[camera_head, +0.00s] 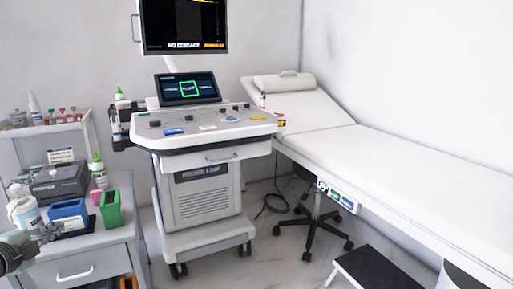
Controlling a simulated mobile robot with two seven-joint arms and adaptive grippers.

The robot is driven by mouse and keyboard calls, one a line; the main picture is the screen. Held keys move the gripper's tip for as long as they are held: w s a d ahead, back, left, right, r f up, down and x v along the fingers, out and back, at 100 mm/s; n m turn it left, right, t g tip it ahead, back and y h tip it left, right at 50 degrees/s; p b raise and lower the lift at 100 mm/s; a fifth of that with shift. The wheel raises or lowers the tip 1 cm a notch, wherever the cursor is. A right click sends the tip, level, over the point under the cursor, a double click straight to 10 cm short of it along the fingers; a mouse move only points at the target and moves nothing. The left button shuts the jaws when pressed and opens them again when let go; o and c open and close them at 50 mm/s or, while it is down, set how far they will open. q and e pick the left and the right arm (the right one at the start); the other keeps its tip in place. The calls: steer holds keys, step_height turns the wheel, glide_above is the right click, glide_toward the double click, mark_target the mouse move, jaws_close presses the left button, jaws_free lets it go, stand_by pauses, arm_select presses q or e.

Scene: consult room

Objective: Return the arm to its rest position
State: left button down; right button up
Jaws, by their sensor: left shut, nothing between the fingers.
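My left arm comes in at the lower left edge, a grey and dark rounded link. Its left gripper (48,232) is shut and empty, in front of the side cabinet (95,248) at the left. The gripper overlaps the cabinet top in the picture, close to a white bottle (27,215) and a blue box (68,213). I cannot tell the gap between them. My right gripper is not in view.
An ultrasound cart (205,198) with a monitor stands in the middle. A white exam bed (400,160) runs along the right. A wheeled stool base (315,225) and a black step (372,268) are on the floor. A green box (111,210) stands on the cabinet.

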arm_select(q)
steer(key=s+d+f+n+g+y, duration=0.25)
steer(key=s+d+f+n, duration=0.2)
steer(key=s+f, duration=0.4)
steer(key=s+d+f+n+g+y, duration=0.1)
steer(key=s+d+f+n+g, duration=0.4)
steer(key=f, duration=0.7)
steer(key=s+d+f+n+g+h, duration=0.1)
steer(key=s+d+f, duration=0.1)
steer(key=s+d, duration=0.2)
steer(key=s+d+f+n+g+h+p, duration=0.1)
steer(key=s+d+f+h, duration=0.1)
steer(key=d, duration=0.8)
steer(key=s+d+f+n+g+h, duration=0.1)
steer(key=s+d+f+n+g, duration=0.1)
steer(key=s+d+f, duration=0.2)
steer(key=s+d, duration=0.3)
steer(key=shift+d+f+p, duration=0.25)
steer(key=shift+p, duration=0.05)
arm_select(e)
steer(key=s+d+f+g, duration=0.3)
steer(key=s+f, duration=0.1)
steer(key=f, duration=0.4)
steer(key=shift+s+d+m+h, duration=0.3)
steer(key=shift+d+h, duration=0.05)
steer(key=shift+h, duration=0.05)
